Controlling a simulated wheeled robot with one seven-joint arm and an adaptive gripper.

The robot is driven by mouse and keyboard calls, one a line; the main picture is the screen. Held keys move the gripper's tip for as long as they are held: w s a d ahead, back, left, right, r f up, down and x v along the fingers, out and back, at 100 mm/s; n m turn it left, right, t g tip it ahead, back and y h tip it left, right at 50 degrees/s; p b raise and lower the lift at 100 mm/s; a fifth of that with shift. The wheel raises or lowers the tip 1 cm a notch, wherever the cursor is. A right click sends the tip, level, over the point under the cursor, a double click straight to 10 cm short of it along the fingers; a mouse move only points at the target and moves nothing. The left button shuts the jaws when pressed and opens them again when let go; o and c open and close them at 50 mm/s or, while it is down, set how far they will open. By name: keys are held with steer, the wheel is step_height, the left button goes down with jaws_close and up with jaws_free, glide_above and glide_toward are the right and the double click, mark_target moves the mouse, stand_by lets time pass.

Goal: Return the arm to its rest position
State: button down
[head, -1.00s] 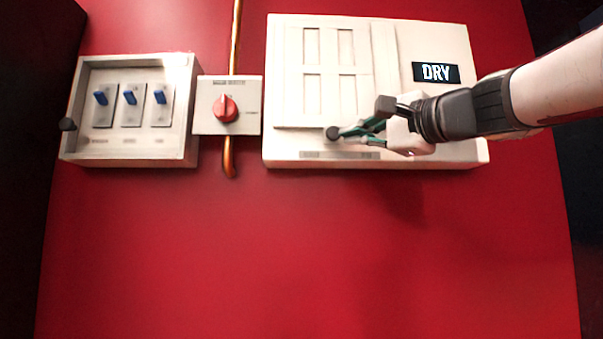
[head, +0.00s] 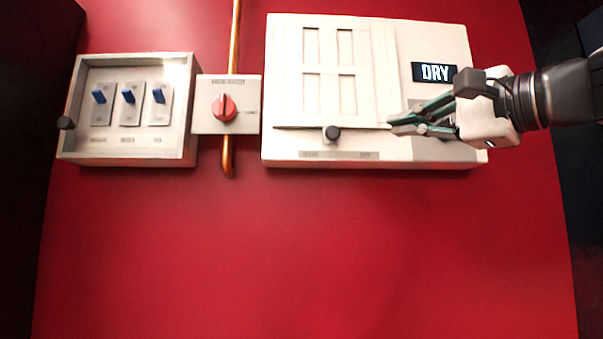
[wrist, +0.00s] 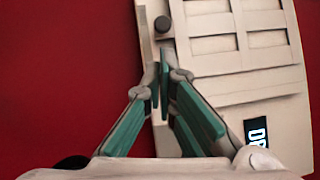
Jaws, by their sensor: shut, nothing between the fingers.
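My gripper (head: 391,126) is in front of the lower right part of the white panel (head: 290,146) in the head view. Its green-padded fingers point left and are shut with nothing between them. In the wrist view my gripper (wrist: 160,68) points up the picture, fingertips together near the panel's slider edge. A dark round knob (head: 332,133) sits on the panel's lower slot, left of the fingertips and apart from them. The knob also shows in the wrist view (wrist: 163,24), just beyond the fingertips.
The panel carries a display reading DRY (head: 436,73). A red rotary switch (head: 224,107) and a box (head: 186,110) with three blue toggles (head: 129,96) are on the left. A copper pipe (head: 235,40) runs behind the switch. The red surface (head: 300,250) below is clear.

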steer(key=s+a+f+n+g+h, duration=0.1)
steer(key=s+a+f+n+g, duration=0.1)
steer(key=f, duration=0.6)
steer(key=s+a+f+n+g+h, duration=0.1)
steer(key=f+g+h, duration=0.15)
steer(key=f, duration=0.65)
steer(key=s+d+f+n+g+h, duration=0.1)
steer(key=s+f+n+g+h, duration=0.1)
steer(key=f, duration=0.7)
steer(key=s+d+f+n+g+h, duration=0.1)
steer(key=s+f+n, duration=0.3)
steer(key=f, duration=0.5)
steer(key=s+d+f+n+g+h, duration=0.2)
steer(key=s+f+n+g+h, duration=0.1)
steer(key=s+f, duration=0.4)
step_height(320, 180, down, 2)
steer(key=shift+f+n+h, duration=0.15)
steer(key=shift+n+h, duration=0.15)
steer(key=shift+h, duration=0.15)
steer(key=shift+d, duration=0.1)
